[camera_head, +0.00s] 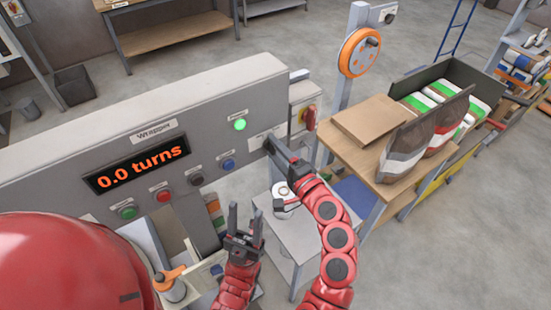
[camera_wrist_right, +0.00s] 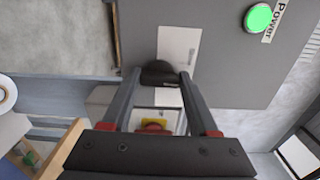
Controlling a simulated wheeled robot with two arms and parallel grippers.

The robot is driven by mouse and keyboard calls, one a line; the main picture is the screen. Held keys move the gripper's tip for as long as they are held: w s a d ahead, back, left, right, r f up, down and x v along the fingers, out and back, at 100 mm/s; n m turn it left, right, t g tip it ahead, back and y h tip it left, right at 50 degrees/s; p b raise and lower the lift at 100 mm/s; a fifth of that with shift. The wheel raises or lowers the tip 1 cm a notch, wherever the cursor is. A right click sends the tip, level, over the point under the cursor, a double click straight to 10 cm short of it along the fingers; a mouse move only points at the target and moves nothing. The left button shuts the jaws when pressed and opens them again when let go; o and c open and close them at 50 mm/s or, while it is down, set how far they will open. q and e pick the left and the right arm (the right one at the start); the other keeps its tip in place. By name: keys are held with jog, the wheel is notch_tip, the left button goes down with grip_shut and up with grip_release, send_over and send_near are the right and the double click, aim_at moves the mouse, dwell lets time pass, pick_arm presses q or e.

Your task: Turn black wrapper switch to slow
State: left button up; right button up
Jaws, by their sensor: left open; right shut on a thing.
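The black wrapper switch (camera_wrist_right: 160,72) is a dark knob on the grey panel, in front of a white label plate (camera_wrist_right: 178,45). My right gripper (camera_wrist_right: 161,80) is shut on the knob, one finger on each side. In the head view my right gripper (camera_head: 271,147) reaches the right end of the wrapper panel (camera_head: 60,165) and hides most of the knob. The label's writing and the knob's setting cannot be read. My left gripper (camera_head: 245,222) is open and empty, in front of the panel and apart from it.
A lit green Power button (camera_head: 239,124) is left of the switch. A red and yellow switch (camera_head: 309,116) is close on its right. The display (camera_head: 137,165) reads "0.0 turns", above several buttons. A wooden-topped bench (camera_head: 372,180) with bags stands to the right.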

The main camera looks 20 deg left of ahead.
jog(key=n+b, duration=0.1)
jog(key=b, duration=0.1)
jog(key=n+b, duration=0.3)
jog(key=n, duration=0.1)
jog(key=shift+f+b, duration=0.3)
jog(key=shift+b, duration=0.1)
jog(key=shift+r+n+b, duration=0.2)
jog(key=shift+n+b, duration=0.5)
jog(key=shift+b, duration=0.15)
jog(key=o, duration=1.4)
